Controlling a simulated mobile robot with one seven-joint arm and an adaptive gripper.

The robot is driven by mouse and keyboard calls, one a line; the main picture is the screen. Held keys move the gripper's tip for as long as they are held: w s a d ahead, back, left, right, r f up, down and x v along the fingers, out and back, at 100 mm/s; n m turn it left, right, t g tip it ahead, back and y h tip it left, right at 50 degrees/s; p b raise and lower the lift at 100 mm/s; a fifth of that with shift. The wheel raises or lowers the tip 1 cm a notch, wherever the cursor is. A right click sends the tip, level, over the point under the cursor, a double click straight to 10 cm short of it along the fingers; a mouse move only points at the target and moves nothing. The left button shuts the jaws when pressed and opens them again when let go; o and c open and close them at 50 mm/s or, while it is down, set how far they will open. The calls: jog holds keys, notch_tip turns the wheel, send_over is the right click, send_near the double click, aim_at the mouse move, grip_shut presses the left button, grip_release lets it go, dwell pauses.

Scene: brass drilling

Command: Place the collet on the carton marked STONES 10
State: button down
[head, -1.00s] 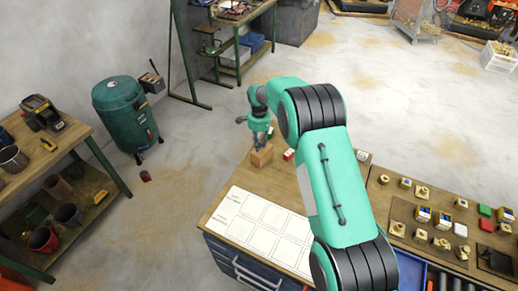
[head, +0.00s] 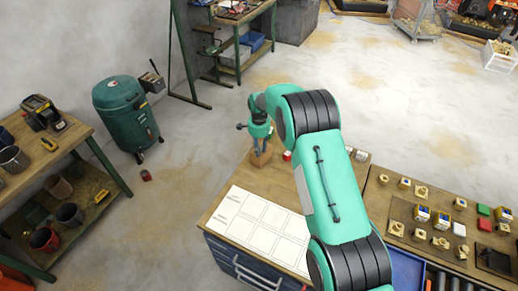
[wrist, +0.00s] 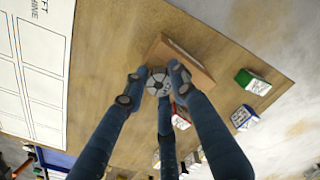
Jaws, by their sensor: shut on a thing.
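The collet (wrist: 158,84) is a round grey metal piece with a slotted face, seen end-on in the wrist view. My gripper (wrist: 155,80) is shut on it, with dark blue fingers around it. In the head view my gripper (head: 260,150) is low over the far left part of the bench, and the collet cannot be made out there. Small cartons stand near: a green-and-white one (wrist: 252,80), a white-and-blue one (wrist: 244,117) and a red-and-white one (wrist: 181,121). Their lettering is too small to read, so I cannot tell which is STONES 10.
A brown block (wrist: 182,58) stands right beside the fingers. A white printed sheet with boxes (head: 262,225) lies on the wooden bench (head: 222,212). Brass parts and more small boxes stand on a tray (head: 405,225) at right. The bench's far edge is close to the cartons.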

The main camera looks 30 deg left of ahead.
jog(key=shift+f, duration=0.1)
jog(key=c, duration=1.4)
grip_release()
notch_tip(320, 180, up, 12)
jog(key=b, duration=0.2)
